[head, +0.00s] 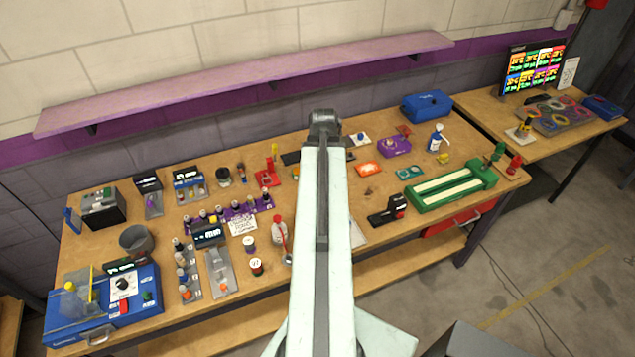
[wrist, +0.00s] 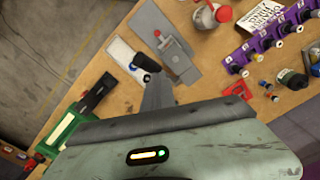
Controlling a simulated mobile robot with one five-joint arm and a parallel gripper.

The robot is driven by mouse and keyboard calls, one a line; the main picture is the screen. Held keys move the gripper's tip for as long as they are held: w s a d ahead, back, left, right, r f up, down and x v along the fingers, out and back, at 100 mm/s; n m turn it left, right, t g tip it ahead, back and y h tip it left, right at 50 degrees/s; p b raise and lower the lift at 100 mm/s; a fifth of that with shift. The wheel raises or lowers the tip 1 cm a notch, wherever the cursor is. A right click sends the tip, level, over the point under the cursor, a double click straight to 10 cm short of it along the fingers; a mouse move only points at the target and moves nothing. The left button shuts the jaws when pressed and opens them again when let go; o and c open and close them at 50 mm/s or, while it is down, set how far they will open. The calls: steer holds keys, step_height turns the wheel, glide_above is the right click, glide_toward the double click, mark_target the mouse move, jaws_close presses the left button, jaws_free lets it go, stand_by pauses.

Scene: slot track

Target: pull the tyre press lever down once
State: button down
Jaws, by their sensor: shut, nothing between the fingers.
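In the wrist view the tyre press appears to be the grey metal unit (wrist: 178,60) on a grey base plate. A thick black lever grip (wrist: 144,61) sticks out beside it, slanted in the picture. My gripper (wrist: 152,82) is shut and empty, its grey fingers pointing at the grip. The fingertips overlap the grip's near side in the picture; I cannot tell whether they touch it. The lever's shaft is largely hidden. In the head view my raised arm hides the press and my gripper.
A black device (head: 388,211) and a green machine (head: 450,187) are to the right. A purple rack (head: 232,210) stands left on the crowded bench.

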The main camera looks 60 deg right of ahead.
steer(key=shift+s+a+f+b, duration=0.35)
steer(key=shift+s+a+f, duration=0.1)
steer(key=shift+s, duration=0.1)
steer(key=w+d+r+p, duration=0.3)
steer(key=w+r+p, duration=0.1)
steer(key=r+p, duration=0.1)
stand_by(0.9)
steer(key=shift+w+r, duration=0.1)
step_height(320, 180, up, 8)
steer(key=w+d+p, duration=0.2)
steer(key=p, duration=0.6)
steer(key=shift+w, duration=0.2)
stand_by(0.4)
